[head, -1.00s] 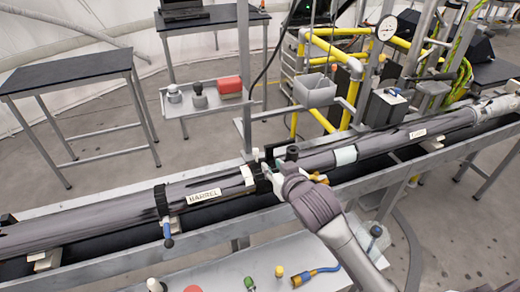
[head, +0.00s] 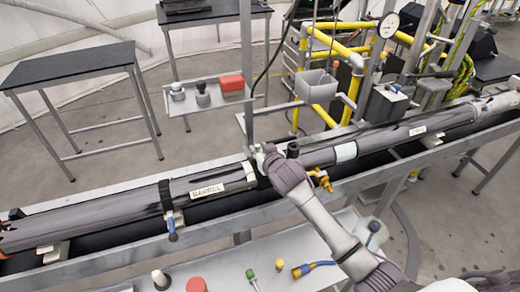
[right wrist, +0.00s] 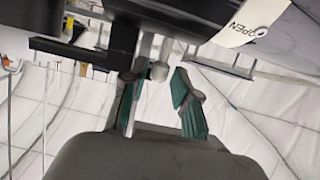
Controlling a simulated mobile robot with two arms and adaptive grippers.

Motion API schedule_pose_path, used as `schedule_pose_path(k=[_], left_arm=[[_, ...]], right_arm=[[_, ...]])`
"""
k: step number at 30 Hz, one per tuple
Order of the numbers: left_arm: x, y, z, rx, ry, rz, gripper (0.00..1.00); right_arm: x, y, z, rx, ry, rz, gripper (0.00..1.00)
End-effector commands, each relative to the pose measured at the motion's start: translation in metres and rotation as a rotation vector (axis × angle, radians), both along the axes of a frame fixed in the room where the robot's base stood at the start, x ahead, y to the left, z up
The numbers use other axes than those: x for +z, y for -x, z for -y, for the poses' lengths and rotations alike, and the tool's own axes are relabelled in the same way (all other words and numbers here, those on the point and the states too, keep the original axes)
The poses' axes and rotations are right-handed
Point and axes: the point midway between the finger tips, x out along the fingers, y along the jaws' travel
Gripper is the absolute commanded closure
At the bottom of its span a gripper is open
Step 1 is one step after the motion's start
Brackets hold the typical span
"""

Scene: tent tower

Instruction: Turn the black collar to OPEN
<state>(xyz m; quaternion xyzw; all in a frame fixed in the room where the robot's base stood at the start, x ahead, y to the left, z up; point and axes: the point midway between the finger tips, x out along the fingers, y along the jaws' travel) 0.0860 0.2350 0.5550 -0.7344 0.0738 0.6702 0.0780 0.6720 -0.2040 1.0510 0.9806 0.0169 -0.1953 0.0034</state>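The black collar (head: 261,172) sits around the long grey tube, just right of the BARREL label (head: 207,190). My right gripper (head: 263,152) is at the top of the collar and partly covers it in the head view. In the right wrist view, the gripper's two green-padded fingers (right wrist: 160,98) stand apart. A small grey peg end (right wrist: 160,71) shows between or just beyond them; contact cannot be told. A pale label reading OPEN (right wrist: 248,22) is on the dark body above right. My left gripper is not in view.
A black knob (head: 292,150) stands on the tube just right of the gripper. A brass fitting (head: 320,179) shows beside my right arm. A blue-handled clamp (head: 172,225) is on the tube at left. A grey shelf (head: 285,275) with several coloured caps lies in front.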

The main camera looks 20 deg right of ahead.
Motion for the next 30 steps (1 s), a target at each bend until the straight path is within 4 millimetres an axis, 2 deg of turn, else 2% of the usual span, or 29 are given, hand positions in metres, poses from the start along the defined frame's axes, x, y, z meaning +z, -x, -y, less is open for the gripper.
schedule_pose_path(k=[5,10,11,23,30], left_arm=[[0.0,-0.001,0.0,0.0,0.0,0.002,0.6],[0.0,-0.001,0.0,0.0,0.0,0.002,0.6],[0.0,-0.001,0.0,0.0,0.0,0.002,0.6],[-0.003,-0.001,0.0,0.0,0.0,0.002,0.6],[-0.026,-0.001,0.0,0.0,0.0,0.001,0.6]], right_arm=[[0.0,0.0,0.0,0.0,0.0,0.0,0.7],[0.0,0.0,0.0,0.0,0.0,0.0,0.99],[0.0,0.0,0.0,0.0,0.0,0.0,1.0],[-0.002,0.002,0.0,0.001,-0.001,0.006,1.0],[-0.008,0.01,0.0,0.001,-0.006,0.088,1.0]])
